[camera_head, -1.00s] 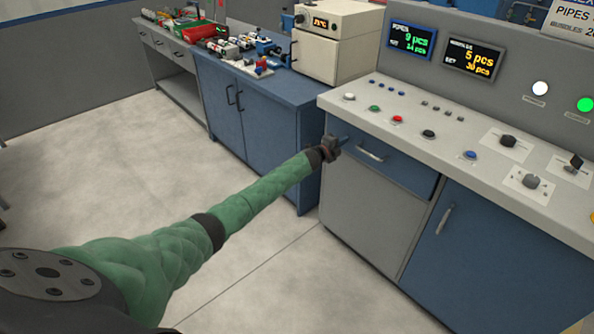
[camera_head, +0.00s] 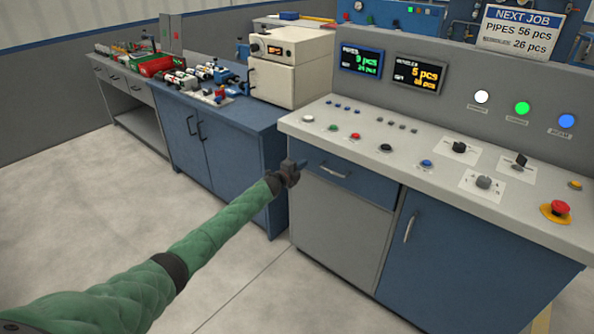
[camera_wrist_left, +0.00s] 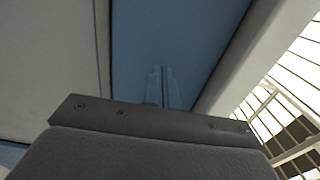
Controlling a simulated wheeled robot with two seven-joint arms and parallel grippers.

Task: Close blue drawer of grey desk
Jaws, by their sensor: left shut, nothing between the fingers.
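The grey desk (camera_head: 345,235) stands at the right in the head view, with its blue drawer (camera_head: 370,186) under the sloping control panel. The drawer front looks about flush with the desk front, but a small gap cannot be ruled out. A metal handle (camera_head: 334,172) is on the drawer. My left gripper (camera_head: 301,163) is at the drawer's left end, its fingers shut and empty. In the left wrist view the closed fingers (camera_wrist_left: 163,86) point at the blue drawer front (camera_wrist_left: 180,35); whether they touch it cannot be told. My right gripper is not in view.
A blue door (camera_head: 460,255) with a handle fills the desk's lower right. Buttons and knobs cover the desk top (camera_head: 410,160). A blue cabinet (camera_head: 225,145) with parts and a white oven (camera_head: 290,70) stands left of the desk. The floor in front is clear.

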